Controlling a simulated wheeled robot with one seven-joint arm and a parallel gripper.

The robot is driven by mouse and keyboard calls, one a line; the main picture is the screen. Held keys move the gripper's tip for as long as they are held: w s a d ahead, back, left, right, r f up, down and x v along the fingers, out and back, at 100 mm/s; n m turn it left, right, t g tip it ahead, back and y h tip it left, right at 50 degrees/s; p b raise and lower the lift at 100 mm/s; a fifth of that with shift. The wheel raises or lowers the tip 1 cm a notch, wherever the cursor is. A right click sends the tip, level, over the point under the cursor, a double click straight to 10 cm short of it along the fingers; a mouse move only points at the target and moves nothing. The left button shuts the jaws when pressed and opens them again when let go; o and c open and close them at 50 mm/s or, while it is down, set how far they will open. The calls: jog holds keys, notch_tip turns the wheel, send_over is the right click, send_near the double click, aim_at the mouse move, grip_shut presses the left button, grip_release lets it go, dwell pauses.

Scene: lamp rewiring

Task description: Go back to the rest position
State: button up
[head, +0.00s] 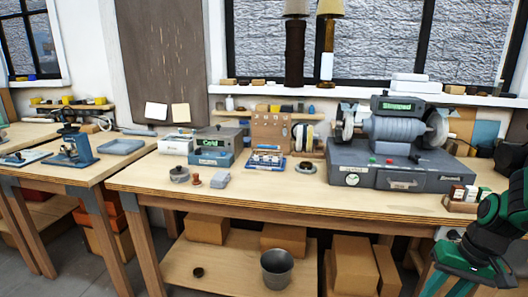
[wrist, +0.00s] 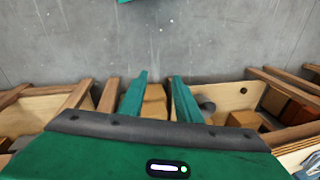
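My gripper (wrist: 158,82) is open in the wrist view, its two teal fingers apart with nothing held between them. In the head view my green and black gripper (head: 466,268) hangs at the lower right, in front of the workbench's right end and below the level of its top. The workbench (head: 270,194) carries the lamp-work items and is clear of my gripper. Part of my arm is cut off by the right edge of the head view.
A grey grinder machine (head: 395,135) reading "Stopped" stands at the bench's right. A small box of bottles (head: 461,205) sits near the right front edge, close to my arm. Cardboard boxes (head: 354,265) and a metal bucket (head: 277,268) are underneath. Grey floor (wrist: 225,45) shows in the wrist view.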

jog(key=s+a+r+m+g+h, duration=0.1)
jog(key=s+a+r+m, duration=0.1)
jog(key=s+r, duration=0.7)
jog(key=s, duration=0.3)
jog(key=shift+h, duration=0.3)
jog(key=shift+w+f, duration=0.2)
jog(key=shift+w, duration=0.35)
dwell(0.4)
jog(key=shift+c, duration=0.2)
